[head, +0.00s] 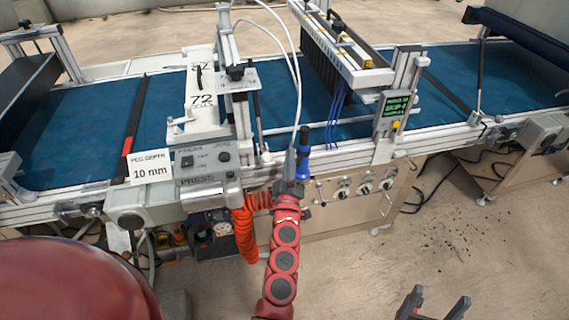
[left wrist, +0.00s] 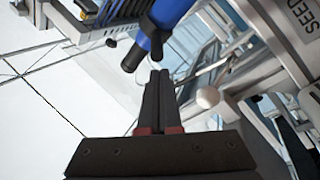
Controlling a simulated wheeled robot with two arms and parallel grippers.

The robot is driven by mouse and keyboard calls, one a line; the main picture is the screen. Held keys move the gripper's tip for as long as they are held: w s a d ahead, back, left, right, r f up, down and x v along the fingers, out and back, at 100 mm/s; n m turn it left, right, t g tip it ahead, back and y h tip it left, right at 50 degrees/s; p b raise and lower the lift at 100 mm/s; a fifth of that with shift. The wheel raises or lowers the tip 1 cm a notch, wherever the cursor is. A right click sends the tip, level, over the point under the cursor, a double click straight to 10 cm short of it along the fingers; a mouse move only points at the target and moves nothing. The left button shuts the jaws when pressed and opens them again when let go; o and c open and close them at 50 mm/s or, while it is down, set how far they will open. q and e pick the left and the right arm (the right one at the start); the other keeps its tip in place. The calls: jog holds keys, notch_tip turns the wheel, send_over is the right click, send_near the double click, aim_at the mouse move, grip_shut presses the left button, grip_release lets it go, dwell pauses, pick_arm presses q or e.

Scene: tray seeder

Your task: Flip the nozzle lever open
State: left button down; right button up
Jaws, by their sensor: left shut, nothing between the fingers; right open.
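My left gripper (head: 291,184) is at the front rail of the seeder, just below a blue cylinder with a black end (head: 303,160). In the left wrist view its shut, empty fingers (left wrist: 159,85) point up at the blue cylinder (left wrist: 165,14), close to its black parts; contact cannot be told. A rod with a pale ball knob (left wrist: 207,97) is right of the fingers there. I cannot tell for sure which part is the nozzle lever. My right gripper (head: 436,301) is open and empty over the floor, at the bottom right.
The blue conveyor belt (head: 325,118) runs across behind. The press unit with its panel (head: 208,160) and an orange coiled hose (head: 244,232) are left of my left arm. A front panel with several knobs (head: 365,188) is at its right. The floor at right is mostly free.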

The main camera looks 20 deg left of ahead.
pick_arm(q)
jog(key=shift+d+f, duration=0.65)
jog(key=shift+f, duration=0.1)
